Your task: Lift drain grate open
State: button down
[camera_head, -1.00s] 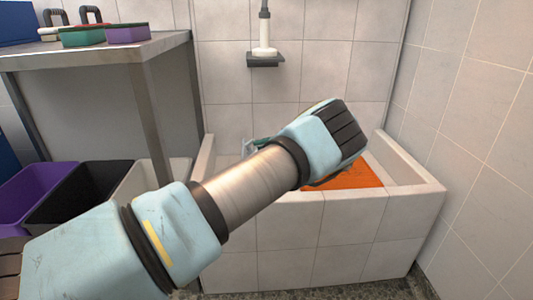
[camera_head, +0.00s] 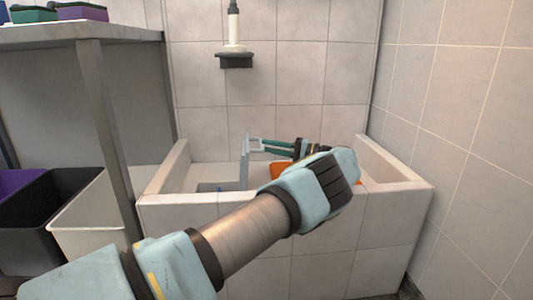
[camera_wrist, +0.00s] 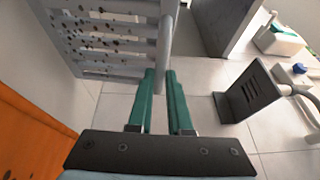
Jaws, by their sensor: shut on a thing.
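In the head view the grate (camera_head: 245,162) stands about upright inside the tiled tub (camera_head: 190,218), seen nearly edge-on. My gripper has green fingers, in the wrist view (camera_wrist: 161,75) and in the head view (camera_head: 258,146). The fingers are shut on the bar along the grate's edge. The grate's lower edge is hidden behind the tub's front wall, so I cannot see the drain beneath.
An orange thing (camera_head: 281,171) lies in the tub, partly behind my arm. A white and dark fixture (camera_head: 236,60) hangs on the back wall above. A metal table (camera_head: 95,100) and bins (camera_head: 85,225) stand on the left. A tiled wall (camera_head: 460,130) closes the right.

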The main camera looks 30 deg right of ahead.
jog(key=shift+a+f, duration=0.15)
jog(key=shift+f, duration=0.6)
jog(key=c, duration=1.2)
grip_release()
jog(key=o, duration=0.4)
jog(key=shift+r, duration=0.1)
jog(key=shift+c, duration=0.2)
jog(key=shift+r, duration=0.2)
